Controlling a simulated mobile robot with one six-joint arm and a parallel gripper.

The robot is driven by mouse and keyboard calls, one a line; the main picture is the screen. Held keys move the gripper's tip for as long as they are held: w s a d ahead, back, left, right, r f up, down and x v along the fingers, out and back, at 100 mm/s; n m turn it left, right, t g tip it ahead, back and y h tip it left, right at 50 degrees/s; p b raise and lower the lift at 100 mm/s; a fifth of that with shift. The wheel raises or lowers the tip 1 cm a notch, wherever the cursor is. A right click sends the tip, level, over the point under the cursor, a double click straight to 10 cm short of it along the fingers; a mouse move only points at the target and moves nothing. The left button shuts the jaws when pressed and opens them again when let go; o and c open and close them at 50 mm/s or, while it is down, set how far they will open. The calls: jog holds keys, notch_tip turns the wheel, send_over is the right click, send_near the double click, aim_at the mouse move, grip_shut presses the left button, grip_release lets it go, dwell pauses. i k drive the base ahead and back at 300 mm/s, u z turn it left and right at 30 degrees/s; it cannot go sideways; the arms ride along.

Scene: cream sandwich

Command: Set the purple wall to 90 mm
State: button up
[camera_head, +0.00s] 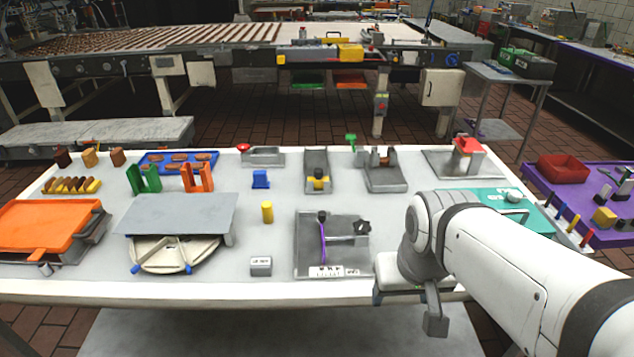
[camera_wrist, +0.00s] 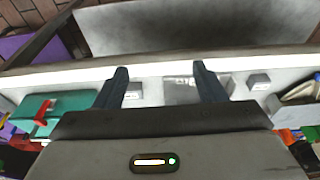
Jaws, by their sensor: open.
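The purple wall (camera_head: 323,243) is a thin upright strip in a grey metal fixture (camera_head: 302,262) at the front middle of the table. A white scale strip (camera_head: 328,271) with dark marks lies along the fixture's front edge; I cannot read its values. A dark knob (camera_head: 362,227) is at the fixture's right side. In the wrist view my gripper (camera_wrist: 160,78) is open and empty, with its two dark fingers apart. Part of the grey fixture shows between the fingers, beyond their tips; the purple wall cannot be made out there. In the head view the fingers cannot be made out clearly.
A small labelled grey block (camera_head: 261,266) stands left of the fixture, and a yellow cylinder (camera_head: 267,212) behind it. A grey board (camera_head: 180,213) over a round cream dish is further left. A turquoise tray (camera_head: 480,197) lies right, partly behind my arm.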

aim_at(321, 215)
jog(key=k, duration=1)
jog(key=u, duration=0.55)
jog(key=i, duration=1.45)
jog(key=z, duration=0.55)
